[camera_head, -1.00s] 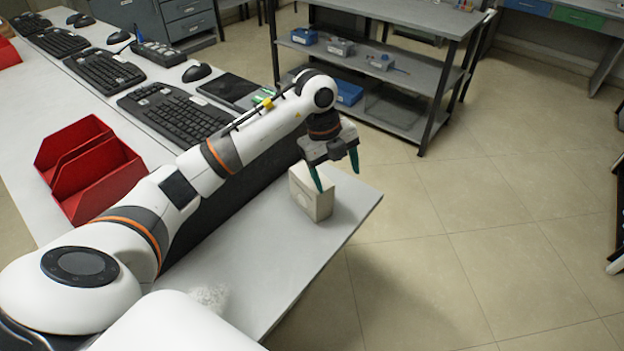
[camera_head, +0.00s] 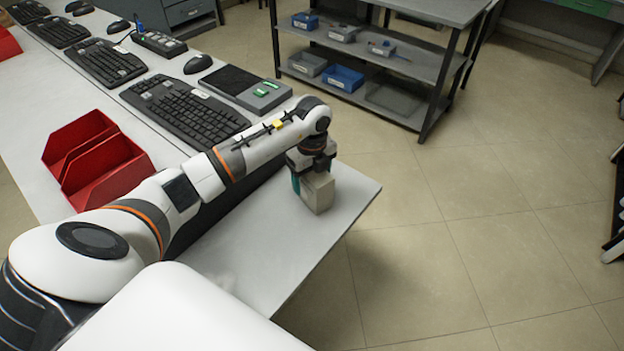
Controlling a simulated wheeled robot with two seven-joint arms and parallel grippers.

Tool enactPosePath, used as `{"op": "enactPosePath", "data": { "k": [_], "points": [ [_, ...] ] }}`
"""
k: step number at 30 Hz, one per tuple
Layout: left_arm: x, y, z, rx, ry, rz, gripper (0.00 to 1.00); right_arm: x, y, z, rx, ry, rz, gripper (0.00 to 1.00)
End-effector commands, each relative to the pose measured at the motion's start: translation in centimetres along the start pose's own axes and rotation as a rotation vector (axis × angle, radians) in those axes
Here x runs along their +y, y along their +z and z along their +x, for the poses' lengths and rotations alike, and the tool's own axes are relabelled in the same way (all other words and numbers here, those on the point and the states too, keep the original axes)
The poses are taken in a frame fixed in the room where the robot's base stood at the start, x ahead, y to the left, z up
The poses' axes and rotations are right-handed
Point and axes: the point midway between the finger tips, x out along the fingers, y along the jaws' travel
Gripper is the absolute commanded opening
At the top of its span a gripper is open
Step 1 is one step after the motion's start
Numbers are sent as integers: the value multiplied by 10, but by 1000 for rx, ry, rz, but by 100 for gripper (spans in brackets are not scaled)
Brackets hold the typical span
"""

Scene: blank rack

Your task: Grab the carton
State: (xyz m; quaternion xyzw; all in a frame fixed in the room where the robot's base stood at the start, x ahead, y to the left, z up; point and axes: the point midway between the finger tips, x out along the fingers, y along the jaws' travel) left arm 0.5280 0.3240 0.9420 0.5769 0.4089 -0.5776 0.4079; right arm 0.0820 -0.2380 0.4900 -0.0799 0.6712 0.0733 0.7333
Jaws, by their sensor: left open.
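The carton (camera_head: 318,192) is a small beige box standing upright near the far right corner of the grey table (camera_head: 262,250). My left gripper (camera_head: 310,175) points down right at the carton, with its jaws open. One teal finger shows at the carton's left side; the other finger is hidden. I cannot tell whether the fingers touch the carton. My right gripper is not in view.
Red bins (camera_head: 95,165) stand at the left. Several keyboards, with one black keyboard (camera_head: 185,110) nearest, and a grey device (camera_head: 246,90) lie behind my arm. A metal shelf (camera_head: 375,60) stands beyond the table.

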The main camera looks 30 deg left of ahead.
Motion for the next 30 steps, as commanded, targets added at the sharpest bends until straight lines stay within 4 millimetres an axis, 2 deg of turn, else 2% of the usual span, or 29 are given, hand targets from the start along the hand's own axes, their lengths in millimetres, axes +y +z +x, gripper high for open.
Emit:
{"op": "enactPosePath", "data": {
  "k": [4, 11, 12, 18, 21, 30],
  "points": [
    [0, 0, 15, -1, -1, 1, 75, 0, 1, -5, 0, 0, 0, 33],
    [0, 0, 19, 1, 0, 2, 75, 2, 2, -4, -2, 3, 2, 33],
    [0, 0, 19, 1, 0, 2, 74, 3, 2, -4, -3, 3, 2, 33],
    [0, 0, 18, 1, 1, 2, 41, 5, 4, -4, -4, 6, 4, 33],
    [0, 0, 18, 1, 1, 2, 28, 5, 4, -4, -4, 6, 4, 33],
    [1, -1, 12, 1, 4, 2, 28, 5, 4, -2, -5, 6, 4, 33]
  ]
}}
